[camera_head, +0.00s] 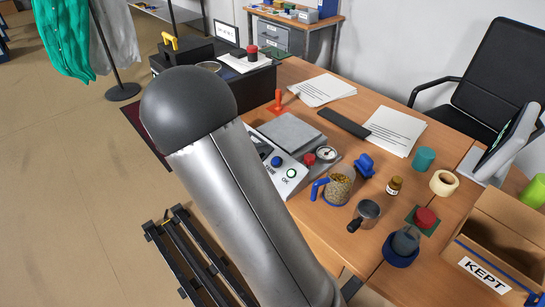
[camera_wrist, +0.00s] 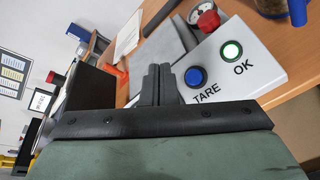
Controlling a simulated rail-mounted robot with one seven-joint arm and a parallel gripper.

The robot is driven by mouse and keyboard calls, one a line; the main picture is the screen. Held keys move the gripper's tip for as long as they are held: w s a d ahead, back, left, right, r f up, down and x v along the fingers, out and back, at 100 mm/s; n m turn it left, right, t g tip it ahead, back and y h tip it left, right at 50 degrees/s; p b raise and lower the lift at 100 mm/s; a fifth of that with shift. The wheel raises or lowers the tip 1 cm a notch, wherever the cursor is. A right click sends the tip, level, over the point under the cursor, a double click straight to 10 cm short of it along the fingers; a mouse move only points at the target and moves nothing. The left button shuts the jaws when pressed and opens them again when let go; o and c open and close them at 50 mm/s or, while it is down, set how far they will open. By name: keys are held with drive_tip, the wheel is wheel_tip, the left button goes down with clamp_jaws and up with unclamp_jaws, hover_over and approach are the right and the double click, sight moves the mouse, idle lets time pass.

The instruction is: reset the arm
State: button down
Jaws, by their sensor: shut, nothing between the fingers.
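My gripper (camera_wrist: 158,84) shows in the wrist view with its two dark fingers together and nothing between them. I cannot tell whether the fingertips touch anything. In the head view my grey arm link crosses the middle of the picture and hides my gripper. The scale (camera_head: 289,133) stands on the wooden table just right of the arm, with its blue button (camera_head: 276,160) and green button (camera_head: 291,173) visible.
A jar of pellets (camera_head: 340,187), a metal pot (camera_head: 368,212), a brown bottle (camera_head: 394,186) and a blue-handled object (camera_head: 365,165) stand right of the scale. A KEPT box (camera_head: 485,272) is at the right.

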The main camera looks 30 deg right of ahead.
drive_tip(key=s+a+r+m+g+y+p, duration=0.1)
drive_tip(key=s+r+m+g+y, duration=0.2)
drive_tip(key=s, duration=0.4)
drive_tip(key=s+a+r+m+g+y+p, duration=0.15)
drive_tip(key=s+m, duration=0.25)
drive_tip(key=s, duration=0.4)
drive_tip(key=s+a+r+m+y+p, duration=0.1)
drive_tip(key=s+a+r+m+y, duration=0.1)
drive_tip(key=s+a+m+y, duration=0.3)
drive_tip(key=s+a+y, duration=0.4)
drive_tip(key=s+a, duration=0.2)
drive_tip(key=s, duration=0.1)
drive_tip(key=shift+a+r+m+y+p, duration=0.3)
drive_tip(key=shift+r+m+y+p, duration=0.05)
drive_tip(key=shift+m+p, duration=0.05)
drive_tip(key=shift+w, duration=0.1)
